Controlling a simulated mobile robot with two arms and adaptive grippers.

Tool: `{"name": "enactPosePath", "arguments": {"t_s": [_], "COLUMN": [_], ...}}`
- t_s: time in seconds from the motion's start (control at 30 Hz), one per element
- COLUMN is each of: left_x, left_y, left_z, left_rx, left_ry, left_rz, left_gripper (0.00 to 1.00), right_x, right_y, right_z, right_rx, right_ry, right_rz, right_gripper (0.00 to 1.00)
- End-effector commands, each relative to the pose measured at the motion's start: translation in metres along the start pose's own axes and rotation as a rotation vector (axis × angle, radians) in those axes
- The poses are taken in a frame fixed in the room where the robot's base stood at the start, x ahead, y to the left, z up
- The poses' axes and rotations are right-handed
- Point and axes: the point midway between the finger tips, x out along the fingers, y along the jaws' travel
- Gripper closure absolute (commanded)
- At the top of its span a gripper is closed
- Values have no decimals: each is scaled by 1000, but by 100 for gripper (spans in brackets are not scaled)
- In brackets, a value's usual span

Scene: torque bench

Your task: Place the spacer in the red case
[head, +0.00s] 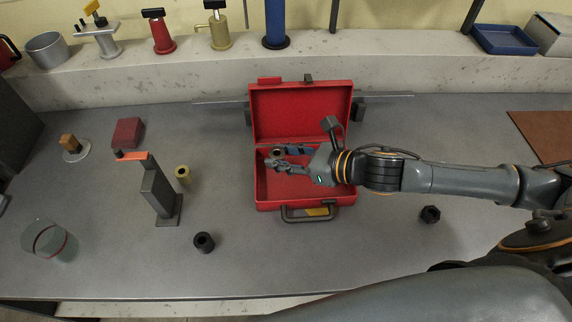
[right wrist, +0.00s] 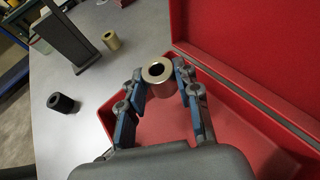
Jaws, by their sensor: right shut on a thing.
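The open red case (head: 262,190) lies on the grey bench, its lid raised at the back and its handle toward me. My right gripper (head: 280,158) reaches in from the right and is over the case. It is shut on the spacer (right wrist: 160,72), a short metal cylinder with a hole through it, held between the blue-padded fingers with the hole's opening facing the wrist camera. In the head view the spacer (head: 276,153) shows small at the fingertips. The case wall and red floor show below it in the right wrist view. My left gripper is not in view.
Left of the case stand a grey post with an orange top (head: 158,190), a brass cylinder (head: 183,173) and a black cylinder (head: 204,242). A glass (head: 48,240) is at far left. A black nut (head: 430,214) lies right of the case, with clear bench around it.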

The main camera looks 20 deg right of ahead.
Motion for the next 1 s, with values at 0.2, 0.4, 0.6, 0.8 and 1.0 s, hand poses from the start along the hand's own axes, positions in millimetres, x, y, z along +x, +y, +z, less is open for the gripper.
{"name": "enactPosePath", "arguments": {"t_s": [0.2,0.4,0.6,0.8,1.0], "left_x": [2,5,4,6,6], "left_y": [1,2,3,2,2], "left_z": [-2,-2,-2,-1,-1], "left_rx": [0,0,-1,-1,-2], "left_ry": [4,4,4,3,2], "left_rz": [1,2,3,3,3], "left_gripper": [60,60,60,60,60], "right_x": [6,16,16,17,17], "right_y": [-13,-11,-11,-11,-11], "right_z": [-18,-40,-40,-44,-44], "right_rx": [3,2,-1,0,0], "right_ry": [1,-2,-2,0,0], "right_rz": [-1,1,0,0,0], "right_gripper": [100,100,100,66,58]}}
